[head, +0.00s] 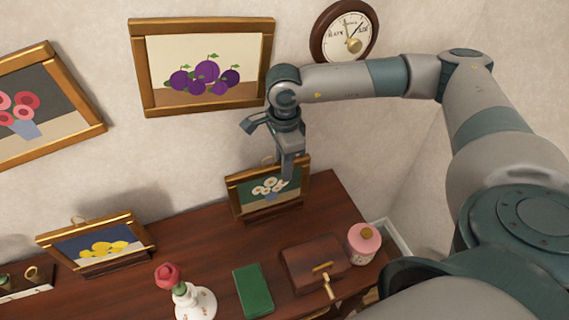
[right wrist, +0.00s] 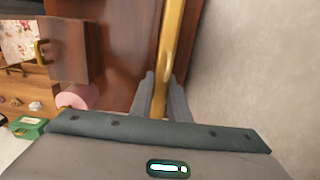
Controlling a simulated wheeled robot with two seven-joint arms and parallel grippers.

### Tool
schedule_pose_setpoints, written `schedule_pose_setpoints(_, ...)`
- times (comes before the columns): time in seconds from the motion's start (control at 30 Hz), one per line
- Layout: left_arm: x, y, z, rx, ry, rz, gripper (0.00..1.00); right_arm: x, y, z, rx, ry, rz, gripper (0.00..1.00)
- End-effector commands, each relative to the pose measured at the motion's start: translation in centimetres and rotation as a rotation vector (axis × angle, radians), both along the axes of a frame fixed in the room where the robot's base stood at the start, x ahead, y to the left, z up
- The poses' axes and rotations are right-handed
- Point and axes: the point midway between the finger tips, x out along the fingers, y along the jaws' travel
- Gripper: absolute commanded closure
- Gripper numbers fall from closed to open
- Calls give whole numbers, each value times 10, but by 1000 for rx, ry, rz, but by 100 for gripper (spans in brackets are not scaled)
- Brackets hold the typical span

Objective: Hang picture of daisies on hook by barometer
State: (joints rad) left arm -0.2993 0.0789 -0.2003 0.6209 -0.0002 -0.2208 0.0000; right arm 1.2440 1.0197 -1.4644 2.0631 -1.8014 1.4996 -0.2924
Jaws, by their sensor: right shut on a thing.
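The picture of daisies (head: 252,197), white flowers on dark green in a gold frame, stands on the dark wooden top close to the wall, with a small dark ledge at its foot. A ring shows at its top edge. My right gripper (head: 291,172) is shut on the top of its frame, right of the ring; in the right wrist view the gold frame (right wrist: 171,60) runs between the two fingers (right wrist: 160,95). The round barometer (head: 344,32) hangs high on the wall, partly behind my right arm. I see no hook beside it. My left gripper is out of view.
A plum picture (head: 203,68) hangs left of the barometer, a flower picture (head: 45,105) further left. On the wooden top (head: 150,230) are a lemon picture (head: 97,245), a rose in a white vase (head: 194,302), a green book (head: 253,290), a brown box (head: 305,265) and a pink jar (head: 363,243).

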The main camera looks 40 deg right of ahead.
Motion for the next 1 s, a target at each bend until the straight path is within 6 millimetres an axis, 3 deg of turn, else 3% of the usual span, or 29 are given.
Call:
schedule_pose_setpoints(0.53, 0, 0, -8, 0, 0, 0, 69, 1, 0, -7, 1, -2, -1, 100)
schedule_pose_setpoints(0.57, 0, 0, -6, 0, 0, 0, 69, 1, 0, -5, 0, -2, -1, 77)
schedule_pose_setpoints(0.6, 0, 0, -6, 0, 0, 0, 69, 0, 0, -5, 0, -2, -1, 68)
schedule_pose_setpoints(1.0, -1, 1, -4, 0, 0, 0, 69, 0, 0, -4, 0, -1, -1, 66)
